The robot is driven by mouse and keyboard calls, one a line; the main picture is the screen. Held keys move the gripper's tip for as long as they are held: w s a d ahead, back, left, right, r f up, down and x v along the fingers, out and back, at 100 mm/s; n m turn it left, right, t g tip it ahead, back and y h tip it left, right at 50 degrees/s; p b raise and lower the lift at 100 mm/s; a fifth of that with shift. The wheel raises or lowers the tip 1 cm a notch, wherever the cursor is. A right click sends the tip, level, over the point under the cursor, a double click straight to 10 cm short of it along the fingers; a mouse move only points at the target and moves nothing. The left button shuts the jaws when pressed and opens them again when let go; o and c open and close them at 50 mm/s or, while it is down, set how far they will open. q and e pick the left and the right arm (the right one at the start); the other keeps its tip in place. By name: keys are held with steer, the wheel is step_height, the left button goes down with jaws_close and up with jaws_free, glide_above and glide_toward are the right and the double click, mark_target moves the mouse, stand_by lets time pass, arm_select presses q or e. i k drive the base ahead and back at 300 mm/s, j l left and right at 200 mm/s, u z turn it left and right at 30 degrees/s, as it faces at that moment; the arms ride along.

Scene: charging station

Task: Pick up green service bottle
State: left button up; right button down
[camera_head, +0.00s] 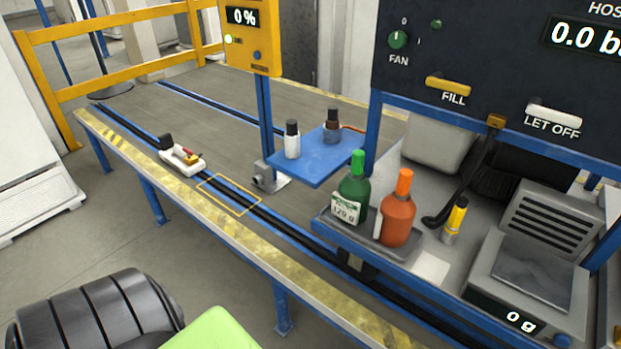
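The green service bottle (354,189) stands upright right of the middle, with a bright green cap and a white label that reads about "129 g". It stands in a shallow grey tray (352,238) at the left end of the blue-framed bench. An orange bottle (397,217) with an orange cap stands close on its right and slightly nearer. The bottle's base is partly hidden by the tray rim. Neither of my grippers shows in this view.
A blue shelf (318,170) with a white bottle (292,140) and a dark bottle (332,126) lies behind. A black-and-yellow marker-like object (455,220) and a scale (525,275) stand to the right. The dark control panel (470,60) overhangs the bench.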

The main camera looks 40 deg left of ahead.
mark_target(351, 204)
steer(key=u, duration=1.05)
